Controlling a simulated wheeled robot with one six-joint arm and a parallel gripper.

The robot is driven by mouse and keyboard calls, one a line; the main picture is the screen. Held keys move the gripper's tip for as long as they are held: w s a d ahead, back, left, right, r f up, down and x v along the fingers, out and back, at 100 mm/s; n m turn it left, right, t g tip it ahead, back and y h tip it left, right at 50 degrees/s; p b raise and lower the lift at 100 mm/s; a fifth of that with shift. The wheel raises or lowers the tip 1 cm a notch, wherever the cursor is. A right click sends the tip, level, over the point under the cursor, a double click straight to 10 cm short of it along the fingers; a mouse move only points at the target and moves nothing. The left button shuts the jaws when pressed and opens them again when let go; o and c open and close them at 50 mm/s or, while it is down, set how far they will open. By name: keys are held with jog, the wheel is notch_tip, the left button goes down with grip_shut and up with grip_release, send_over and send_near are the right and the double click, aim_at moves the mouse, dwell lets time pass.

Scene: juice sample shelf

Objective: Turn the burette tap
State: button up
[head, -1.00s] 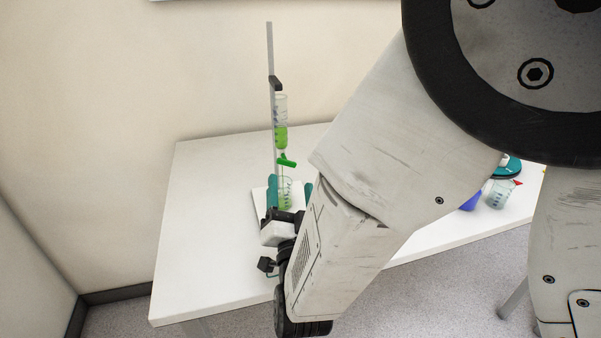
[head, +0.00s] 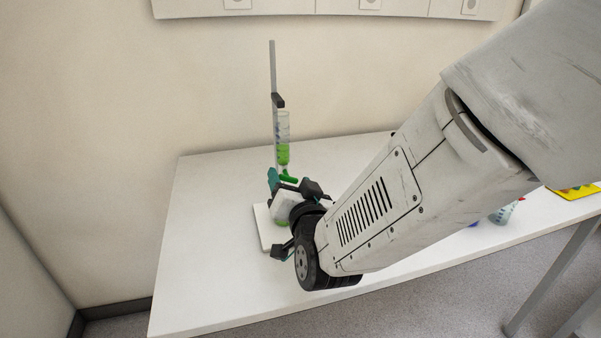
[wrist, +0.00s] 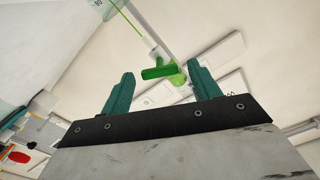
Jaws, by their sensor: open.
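The burette (head: 283,140) holds green liquid and is clamped upright on a grey stand rod (head: 273,65) with a white base (head: 263,228). Its green tap (head: 289,178) shows just above my gripper (head: 284,181) in the head view. In the wrist view the green tap (wrist: 164,71) lies ahead of my gripper (wrist: 163,80), near the level of its teal fingertips and between them. The fingers are apart and nothing is held. I cannot tell whether a finger touches the tap. A beaker (head: 281,222) under the burette is mostly hidden behind my gripper.
The white table (head: 210,270) is clear to the left of the stand. On the right, a small beaker (head: 505,212) and a yellow rack (head: 577,191) stand near the table's edge. A wall panel (head: 330,8) is above.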

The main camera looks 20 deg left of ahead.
jog(key=shift+x, duration=0.85)
jog(key=c, duration=1)
jog(key=n, duration=0.5)
jog(key=shift+n, duration=0.3)
jog(key=o, duration=1)
jog(key=shift+s, duration=0.15)
jog(key=v, duration=0.7)
jog(key=shift+s+d, duration=0.2)
jog(key=shift+s, duration=0.05)
